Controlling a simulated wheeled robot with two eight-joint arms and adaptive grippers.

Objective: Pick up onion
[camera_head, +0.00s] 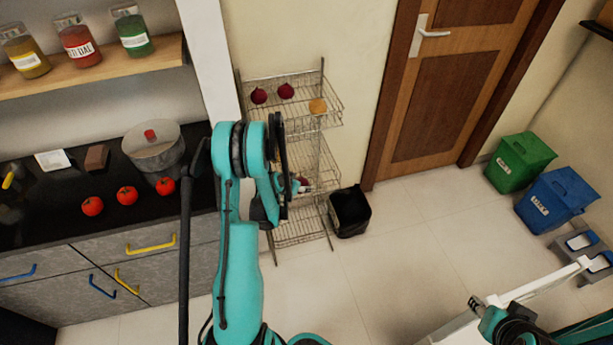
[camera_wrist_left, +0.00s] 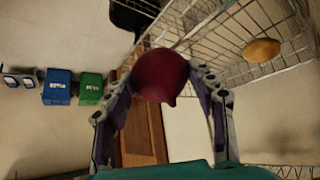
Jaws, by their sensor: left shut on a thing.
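A dark red onion (camera_wrist_left: 160,76) sits between the two fingers of my left gripper (camera_wrist_left: 160,100) in the left wrist view. The fingers touch it on both sides. In the head view my left gripper (camera_head: 300,186) is at the middle level of the wire rack (camera_head: 322,150), partly hidden by my arm, with a little of the onion's red showing. Two more red onions (camera_head: 259,96) (camera_head: 286,90) lie on the rack's top shelf.
A yellow-brown potato-like item (camera_head: 317,106) lies on the top shelf. A black bin (camera_head: 350,212) stands beside the rack. The counter at left holds a pot (camera_head: 153,154) and several tomatoes (camera_head: 127,196). Green (camera_head: 519,162) and blue (camera_head: 556,198) bins stand right. The middle floor is clear.

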